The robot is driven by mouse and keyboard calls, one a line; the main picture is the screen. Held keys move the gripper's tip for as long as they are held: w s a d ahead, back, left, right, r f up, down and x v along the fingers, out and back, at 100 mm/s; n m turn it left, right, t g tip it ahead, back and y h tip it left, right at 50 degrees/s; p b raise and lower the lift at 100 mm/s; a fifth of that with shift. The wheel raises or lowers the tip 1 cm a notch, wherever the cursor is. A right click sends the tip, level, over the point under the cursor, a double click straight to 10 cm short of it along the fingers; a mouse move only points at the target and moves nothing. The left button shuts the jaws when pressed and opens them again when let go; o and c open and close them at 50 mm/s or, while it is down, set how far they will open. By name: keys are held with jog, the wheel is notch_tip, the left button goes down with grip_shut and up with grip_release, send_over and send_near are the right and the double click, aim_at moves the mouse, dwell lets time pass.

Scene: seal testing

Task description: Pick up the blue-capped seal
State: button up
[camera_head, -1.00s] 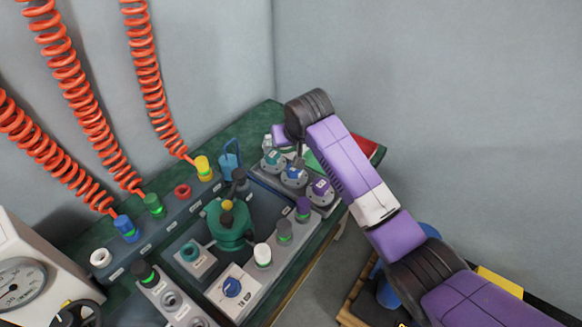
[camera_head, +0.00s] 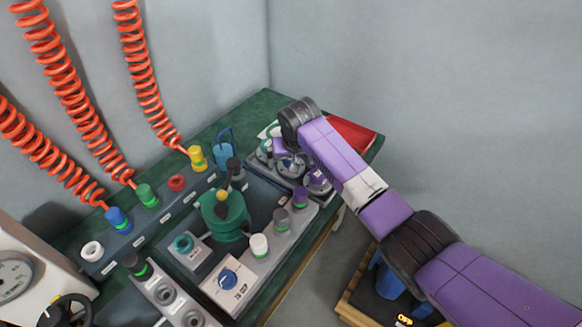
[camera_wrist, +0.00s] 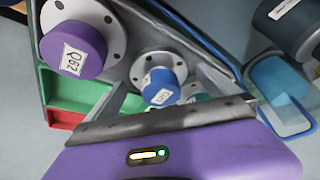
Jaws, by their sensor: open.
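The blue-capped seal (camera_wrist: 160,87) stands in the middle of the wrist view: a blue cap with a white label on a round grey flange with bolt holes. My gripper (camera_wrist: 162,82) is open, with one grey finger on each side of the blue cap in that view. Whether the fingers touch the cap or are still above it I cannot tell. In the head view my gripper (camera_head: 291,158) is over the tray of seals and partly covers them. A purple-capped seal (camera_wrist: 73,50) labelled Q62 sits beside the blue one. A teal-capped seal is mostly hidden behind the gripper.
The seal tray (camera_head: 262,180) lies on the green bench (camera_head: 262,108). A red and green box (camera_head: 350,133) is behind it. A blue padlock-like part (camera_head: 223,150) and a teal central fixture (camera_head: 226,217) stand to the left. Orange coiled hoses (camera_head: 148,85) hang on the left.

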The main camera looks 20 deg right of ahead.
jog(key=c, duration=1.7)
jog(key=shift+w, duration=0.1)
jog(key=c, duration=0.3)
jog(key=shift+r, duration=0.1)
jog(key=shift+c, duration=0.2)
